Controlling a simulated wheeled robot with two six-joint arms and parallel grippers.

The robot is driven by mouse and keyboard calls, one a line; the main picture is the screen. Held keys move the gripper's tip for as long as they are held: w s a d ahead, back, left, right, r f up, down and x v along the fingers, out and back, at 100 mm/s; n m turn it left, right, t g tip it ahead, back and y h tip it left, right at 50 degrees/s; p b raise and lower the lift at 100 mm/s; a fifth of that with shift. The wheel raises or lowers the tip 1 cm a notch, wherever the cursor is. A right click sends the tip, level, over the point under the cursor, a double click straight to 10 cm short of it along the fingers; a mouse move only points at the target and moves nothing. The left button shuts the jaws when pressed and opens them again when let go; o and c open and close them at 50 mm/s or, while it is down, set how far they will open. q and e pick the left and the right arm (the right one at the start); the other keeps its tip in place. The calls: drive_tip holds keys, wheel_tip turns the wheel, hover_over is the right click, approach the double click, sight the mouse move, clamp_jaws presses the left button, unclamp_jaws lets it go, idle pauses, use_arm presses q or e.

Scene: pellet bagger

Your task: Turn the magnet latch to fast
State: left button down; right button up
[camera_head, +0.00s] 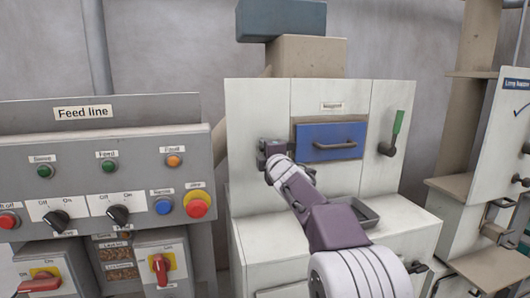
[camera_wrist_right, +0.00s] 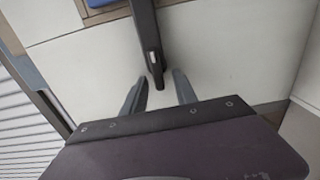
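The magnet unit is a blue drawer front (camera_head: 320,133) with a grey handle, under a small label that seems to read "Magnet". My right gripper (camera_head: 268,150) is at the left side of this drawer, against the pale machine front, and its wrist hides most of what is there. In the right wrist view a dark bar (camera_wrist_right: 147,45), seemingly the latch, comes down from the top. Its end lies between and just past the fingertips of my right gripper (camera_wrist_right: 158,88), which stand apart with gaps on both sides. My left gripper is not in view.
A grey tray (camera_head: 362,211) is below the drawer, behind my right arm. The feed line panel (camera_head: 88,135) with knobs and buttons stands at left. Another machine (camera_head: 499,160) stands at right.

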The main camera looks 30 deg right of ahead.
drive_tip(key=v, duration=0.9)
drive_tip(key=shift+a+f, duration=0.1)
